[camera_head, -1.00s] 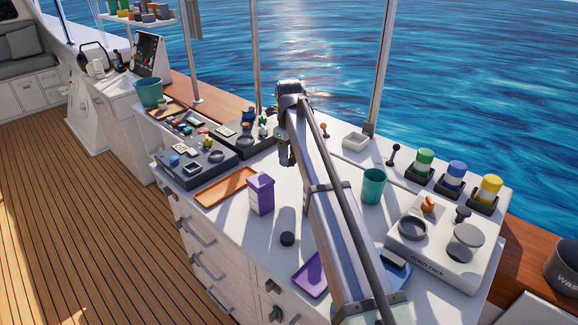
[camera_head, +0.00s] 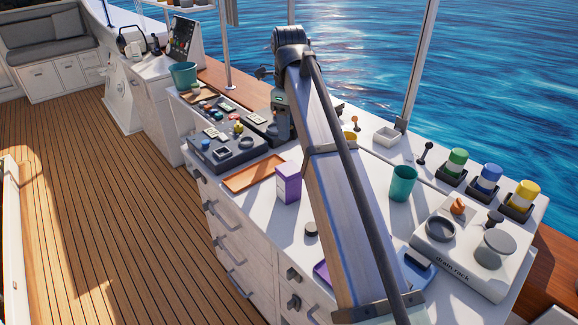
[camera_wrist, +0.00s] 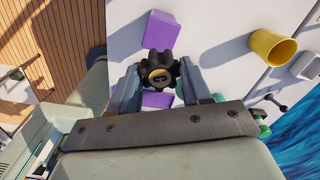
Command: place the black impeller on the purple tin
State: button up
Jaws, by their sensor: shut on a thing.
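My gripper (camera_wrist: 157,80) is shut on the black impeller (camera_wrist: 158,57), which has a gold-ringed hub, in the wrist view. Two purple surfaces show there, one above the impeller (camera_wrist: 160,30) and one between the fingers (camera_wrist: 156,100); I cannot tell which is the purple tin. In the head view, a purple box-shaped container (camera_head: 288,184) stands upright on the white counter. The impeller cannot be made out in the head view.
An orange tray (camera_head: 252,174) lies left of the purple container. A yellow cup (camera_wrist: 271,48) shows in the wrist view. A dark puck (camera_head: 311,229) lies on the counter.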

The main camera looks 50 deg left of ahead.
aim_at(289, 168)
jog(key=shift+f, duration=4.95)
jog(key=shift+f, duration=0.1)
jog(key=o, duration=1)
jog(key=shift+o, duration=0.2)
notch_tip(289, 168, up, 12)
jog(key=shift+r, duration=0.15)
jog(key=shift+w, duration=0.1)
